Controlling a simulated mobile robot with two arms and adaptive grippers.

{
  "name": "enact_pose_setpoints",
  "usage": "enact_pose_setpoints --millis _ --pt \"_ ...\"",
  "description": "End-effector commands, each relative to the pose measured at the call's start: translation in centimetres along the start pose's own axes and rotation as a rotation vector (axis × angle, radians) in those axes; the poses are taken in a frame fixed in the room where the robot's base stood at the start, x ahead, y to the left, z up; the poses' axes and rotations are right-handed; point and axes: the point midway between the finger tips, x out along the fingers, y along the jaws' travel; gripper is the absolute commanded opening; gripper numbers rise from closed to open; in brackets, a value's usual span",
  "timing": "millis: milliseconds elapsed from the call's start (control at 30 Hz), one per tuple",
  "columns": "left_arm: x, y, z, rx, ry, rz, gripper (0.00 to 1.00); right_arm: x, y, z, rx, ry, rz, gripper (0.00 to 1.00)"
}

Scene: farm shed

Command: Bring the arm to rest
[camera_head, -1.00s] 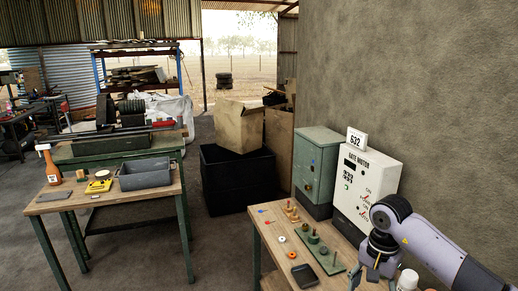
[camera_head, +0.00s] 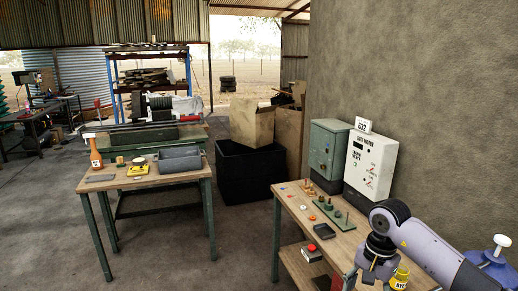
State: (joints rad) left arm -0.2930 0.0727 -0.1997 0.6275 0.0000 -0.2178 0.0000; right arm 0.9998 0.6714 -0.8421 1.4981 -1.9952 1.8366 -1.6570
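My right arm comes in from the lower right in the head view. Its gripper (camera_head: 369,279) points down at the bottom edge, in front of the right workbench (camera_head: 336,245). The fingertips are small and partly cut off, so I cannot tell whether they are apart or hold anything. A yellow labelled object (camera_head: 399,279) shows just to the right of the gripper; I cannot tell whether they touch. My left gripper is not in view.
The right workbench carries a green board with pegs (camera_head: 329,212), a dark tray (camera_head: 324,231), a green cabinet (camera_head: 326,155) and a white gate motor box (camera_head: 368,166). A blue jug (camera_head: 491,264) stands at right. Another table (camera_head: 112,184) is at left; floor between is clear.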

Motion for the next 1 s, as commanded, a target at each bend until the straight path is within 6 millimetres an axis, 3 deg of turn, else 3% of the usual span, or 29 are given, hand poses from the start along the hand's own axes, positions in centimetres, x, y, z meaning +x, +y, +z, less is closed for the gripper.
enact_pose_setpoints --millis 167,367,567,667,767,867,967,1000 --pt "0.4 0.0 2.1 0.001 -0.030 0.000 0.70 2.7 -1.4 2.1 0.071 -0.121 -0.056 0.62" --pt "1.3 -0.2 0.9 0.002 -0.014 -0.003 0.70 6.6 -3.9 5.8 0.223 -0.341 -0.140 0.62" --pt "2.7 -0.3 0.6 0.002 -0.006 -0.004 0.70 11.7 -7.9 11.2 0.592 -0.752 -0.237 0.62" --pt "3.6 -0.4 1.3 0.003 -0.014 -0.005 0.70 14.8 -10.3 13.0 0.933 -1.049 -0.257 0.62" --pt "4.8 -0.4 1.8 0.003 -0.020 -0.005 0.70 19.3 -11.8 12.3 1.410 -1.381 -0.229 0.62" --pt "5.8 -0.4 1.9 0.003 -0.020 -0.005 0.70 26.0 -10.8 9.6 1.957 -1.669 -0.151 0.62" --pt "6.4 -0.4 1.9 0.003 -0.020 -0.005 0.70 32.4 -7.8 7.5 2.385 -1.830 -0.072 0.62" --pt "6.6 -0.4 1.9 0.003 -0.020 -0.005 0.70 34.9 -6.3 7.0 -2.516 1.856 0.040 0.62"
